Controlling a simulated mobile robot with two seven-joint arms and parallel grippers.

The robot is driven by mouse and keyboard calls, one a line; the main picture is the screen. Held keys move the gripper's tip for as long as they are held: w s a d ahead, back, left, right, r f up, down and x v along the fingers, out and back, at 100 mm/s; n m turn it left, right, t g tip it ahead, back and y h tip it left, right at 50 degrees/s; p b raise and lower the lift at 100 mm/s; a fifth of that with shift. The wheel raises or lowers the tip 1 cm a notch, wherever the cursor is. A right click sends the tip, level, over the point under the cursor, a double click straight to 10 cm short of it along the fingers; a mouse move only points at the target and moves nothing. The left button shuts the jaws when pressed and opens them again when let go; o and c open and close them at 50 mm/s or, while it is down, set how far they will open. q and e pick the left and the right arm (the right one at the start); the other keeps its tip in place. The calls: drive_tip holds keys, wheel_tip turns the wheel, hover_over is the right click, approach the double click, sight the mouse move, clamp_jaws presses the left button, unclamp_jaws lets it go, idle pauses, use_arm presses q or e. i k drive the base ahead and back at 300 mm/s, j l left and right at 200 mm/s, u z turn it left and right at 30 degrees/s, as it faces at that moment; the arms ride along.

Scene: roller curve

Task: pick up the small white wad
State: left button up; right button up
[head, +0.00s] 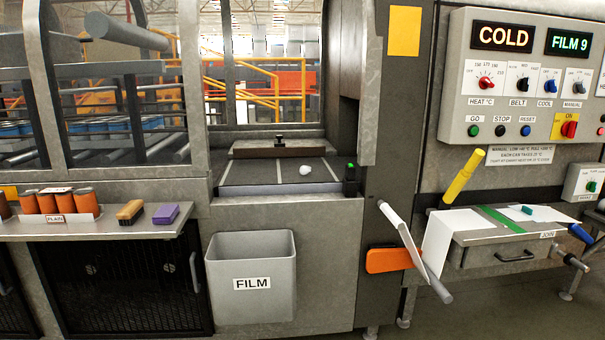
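The small white wad (305,170) lies on the dark flat surface (255,174) inside the machine's opening, right of the middle of that surface. It looks crumpled and roundish. Neither of my grippers shows in the head view, so nothing of mine is seen near the wad.
A grey bin labelled FILM (225,250) hangs below the opening. A raised lip (280,188) and a post with a green button (350,180) border it. A shelf (105,229) with orange cans, a brush and a purple block stands left; a control panel (520,90) is right.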

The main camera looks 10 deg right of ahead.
sight(304, 170)
drive_tip(key=i+j, duration=0.1)
drive_tip(key=i, duration=0.8)
